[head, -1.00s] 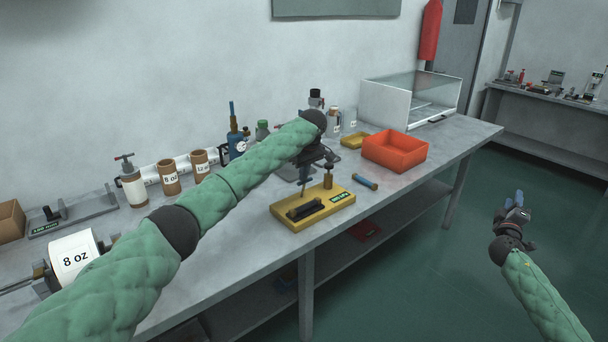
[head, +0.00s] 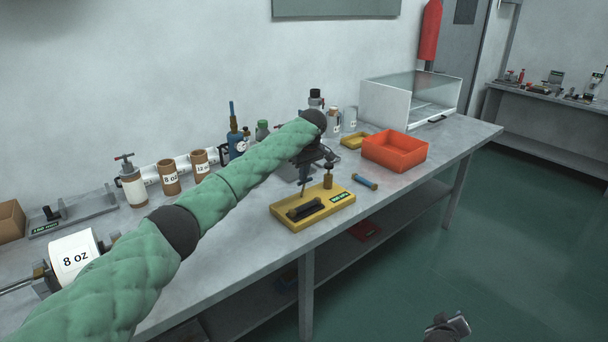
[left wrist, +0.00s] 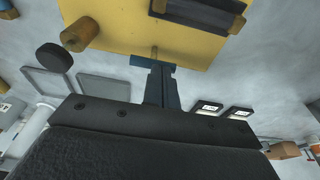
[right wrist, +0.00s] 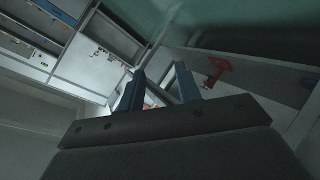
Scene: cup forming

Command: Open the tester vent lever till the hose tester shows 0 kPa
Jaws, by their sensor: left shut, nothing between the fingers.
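The hose tester (head: 285,218) is a yellow plate on the bench with a black clamp block (head: 304,209), a brass post (head: 328,177) and a small green display (head: 342,197), too small to read. In the left wrist view, a blue bar on a brass stem, which looks like the vent lever (left wrist: 138,61), lies at my left fingertips. My left gripper (left wrist: 160,72) is shut with nothing held, close above the plate; I cannot tell whether it touches the bar. My right gripper (right wrist: 160,72) is open and empty, off the bench; it shows low in the head view (head: 458,324).
A blue hose piece (head: 365,182) lies right of the tester, with an orange bin (head: 396,151) and a small yellow tray (head: 355,140) behind. Brown cups (head: 168,177) and bottles stand along the wall. A glass-fronted case (head: 410,98) is at the back right. The bench front is mostly clear.

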